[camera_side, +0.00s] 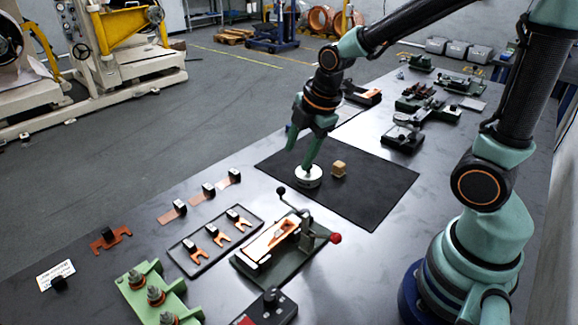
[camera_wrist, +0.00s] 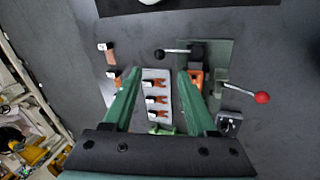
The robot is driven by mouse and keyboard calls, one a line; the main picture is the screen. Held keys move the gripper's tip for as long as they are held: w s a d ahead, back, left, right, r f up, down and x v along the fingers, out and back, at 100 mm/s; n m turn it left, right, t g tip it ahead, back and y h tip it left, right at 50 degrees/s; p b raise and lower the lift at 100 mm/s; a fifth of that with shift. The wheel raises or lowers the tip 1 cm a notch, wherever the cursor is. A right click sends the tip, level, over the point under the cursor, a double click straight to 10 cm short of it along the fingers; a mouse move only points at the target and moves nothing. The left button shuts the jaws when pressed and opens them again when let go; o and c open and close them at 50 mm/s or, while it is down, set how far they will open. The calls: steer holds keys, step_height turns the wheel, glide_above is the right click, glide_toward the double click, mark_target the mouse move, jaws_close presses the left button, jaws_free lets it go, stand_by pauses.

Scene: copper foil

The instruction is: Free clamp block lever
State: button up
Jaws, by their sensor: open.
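The clamp block (camera_side: 268,245) stands on a dark green base in the middle of the table in the side view, with a copper-coloured piece in its bed. One lever ends in a black knob (camera_side: 281,190) and the other in a red knob (camera_side: 335,238). In the wrist view the clamp block (camera_wrist: 206,62) is right of centre, its black knob (camera_wrist: 160,54) to the left and red knob (camera_wrist: 262,97) to the right. My gripper (camera_side: 300,156) is open and empty, above the black mat by a white disc (camera_side: 308,176), apart from both levers. Its fingers (camera_wrist: 158,74) partly hide the clamp block in the wrist view.
A tray (camera_side: 178,249) of forked copper pieces lies left of the clamp block. A wooden cube (camera_side: 339,168) sits on the black mat (camera_side: 378,193). A green fixture (camera_side: 133,291) with posts and a black box (camera_side: 268,307) stand near the front.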

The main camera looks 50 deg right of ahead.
steer(key=shift+r, duration=0.2)
steer(key=s+r+m+t, duration=0.2)
steer(key=s+r+m, duration=0.6)
steer(key=m, duration=0.8)
steer(key=n+g, duration=0.2)
steer(key=n, duration=1.5)
glide_toward(282, 189)
steer(key=shift+x, duration=4.35)
steer(key=shift+r, duration=0.1)
jaws_close()
